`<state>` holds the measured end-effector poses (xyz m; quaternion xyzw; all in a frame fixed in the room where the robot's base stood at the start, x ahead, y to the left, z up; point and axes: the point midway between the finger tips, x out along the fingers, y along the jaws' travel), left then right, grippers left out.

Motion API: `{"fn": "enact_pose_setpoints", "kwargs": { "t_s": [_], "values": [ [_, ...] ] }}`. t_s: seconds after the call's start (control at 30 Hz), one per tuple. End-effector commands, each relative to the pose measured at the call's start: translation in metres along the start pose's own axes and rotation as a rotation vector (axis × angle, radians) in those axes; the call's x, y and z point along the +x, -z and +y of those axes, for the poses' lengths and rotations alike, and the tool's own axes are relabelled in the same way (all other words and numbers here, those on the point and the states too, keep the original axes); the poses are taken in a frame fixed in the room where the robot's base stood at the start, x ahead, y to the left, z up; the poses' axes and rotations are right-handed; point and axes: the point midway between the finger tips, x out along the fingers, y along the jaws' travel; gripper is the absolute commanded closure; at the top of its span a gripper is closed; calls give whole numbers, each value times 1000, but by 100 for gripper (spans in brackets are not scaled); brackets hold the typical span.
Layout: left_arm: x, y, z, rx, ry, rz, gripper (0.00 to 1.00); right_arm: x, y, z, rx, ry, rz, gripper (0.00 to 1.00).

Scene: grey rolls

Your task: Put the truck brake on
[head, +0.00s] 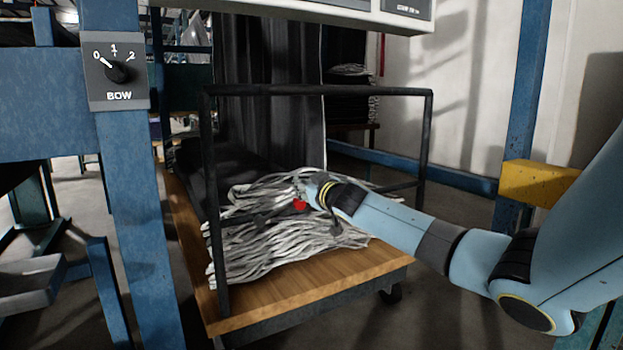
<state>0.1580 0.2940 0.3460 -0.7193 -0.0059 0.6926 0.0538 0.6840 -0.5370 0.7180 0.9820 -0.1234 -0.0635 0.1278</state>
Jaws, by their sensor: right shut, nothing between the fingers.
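The truck (370,280) is a low cart with a wooden deck, black tube rails and dark castors. One castor (391,294) shows under its front right corner. My right arm reaches in from the right, over the truck. My right gripper (301,190) is shut and empty, in front of the heap on the deck. A small red piece (300,205) shows just below the fingertips. I cannot tell whether they touch it or whether it is the brake. No other brake part can be made out. My left gripper is out of view.
A heap of grey-white strands (290,250) and a dark bundle lie on the deck. A blue post (140,220) with a BOW dial (116,72) stands at left. A yellow block (541,183) is at right. Bare floor shows right of the truck.

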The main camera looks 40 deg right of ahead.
Motion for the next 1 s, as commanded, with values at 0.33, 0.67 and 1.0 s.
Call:
{"fn": "enact_pose_setpoints", "kwargs": {
  "t_s": [0.33, 0.67, 1.0],
  "values": [
    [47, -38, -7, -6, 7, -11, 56, -31, 19, 5, -8, 4, 2, 100],
    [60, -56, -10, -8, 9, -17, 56, -92, 19, 5, -3, 2, 1, 100],
    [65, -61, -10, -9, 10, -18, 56, -103, 19, 5, 1, 1, 3, 100]
  ]
}}
